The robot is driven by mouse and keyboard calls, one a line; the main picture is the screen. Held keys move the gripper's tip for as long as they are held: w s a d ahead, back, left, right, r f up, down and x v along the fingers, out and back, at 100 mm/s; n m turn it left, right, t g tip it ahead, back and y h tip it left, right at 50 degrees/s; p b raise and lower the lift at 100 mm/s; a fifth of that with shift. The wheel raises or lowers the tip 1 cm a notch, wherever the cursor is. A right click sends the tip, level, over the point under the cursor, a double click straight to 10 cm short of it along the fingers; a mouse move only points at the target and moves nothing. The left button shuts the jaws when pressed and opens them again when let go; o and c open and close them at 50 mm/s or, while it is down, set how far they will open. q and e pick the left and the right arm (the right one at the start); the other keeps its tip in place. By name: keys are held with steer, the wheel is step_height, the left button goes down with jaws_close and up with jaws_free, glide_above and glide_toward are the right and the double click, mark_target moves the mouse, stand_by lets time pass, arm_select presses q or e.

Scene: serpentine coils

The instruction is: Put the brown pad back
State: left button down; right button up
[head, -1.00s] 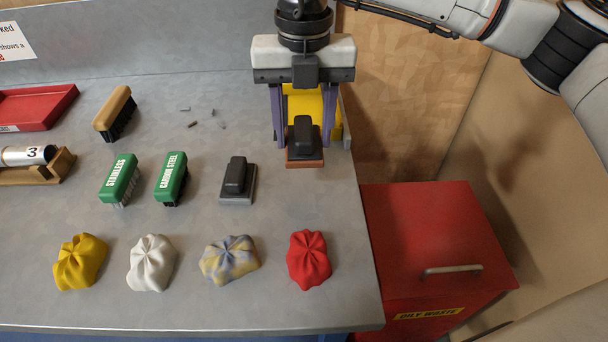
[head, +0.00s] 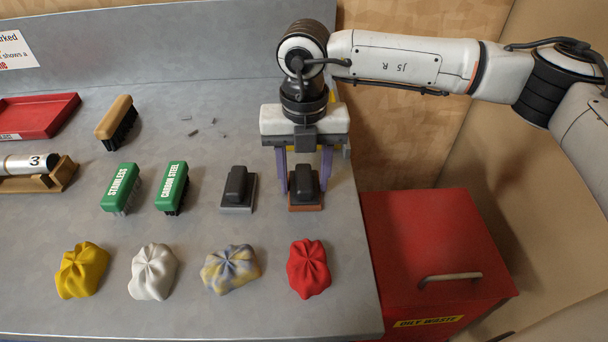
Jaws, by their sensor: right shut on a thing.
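The brown pad (head: 306,207) is a reddish-brown slab under a black handle block. It is at the right of the bench, between the grey pad and the bench's right edge, behind the red cloth. My right gripper (head: 305,188) comes down from above with its purple fingers on either side of the black handle, shut on it. The pad looks level and at or very near the bench top; I cannot tell whether it touches. My left gripper is not in view.
A grey pad (head: 238,190) with a black handle stands just left. Two green brushes (head: 121,188) (head: 171,187) are farther left. A red cloth (head: 308,268) lies in front, beside a patterned cloth (head: 231,268). A red waste bin (head: 435,250) stands right of the bench.

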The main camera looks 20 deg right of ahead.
mark_target(304, 175)
steer(key=o, duration=1)
steer(key=shift+r+p, duration=0.3)
steer(key=shift+p, duration=0.1)
steer(key=shift+r, duration=0.4)
step_height(304, 175, up, 11)
steer(key=shift+b, duration=0.9)
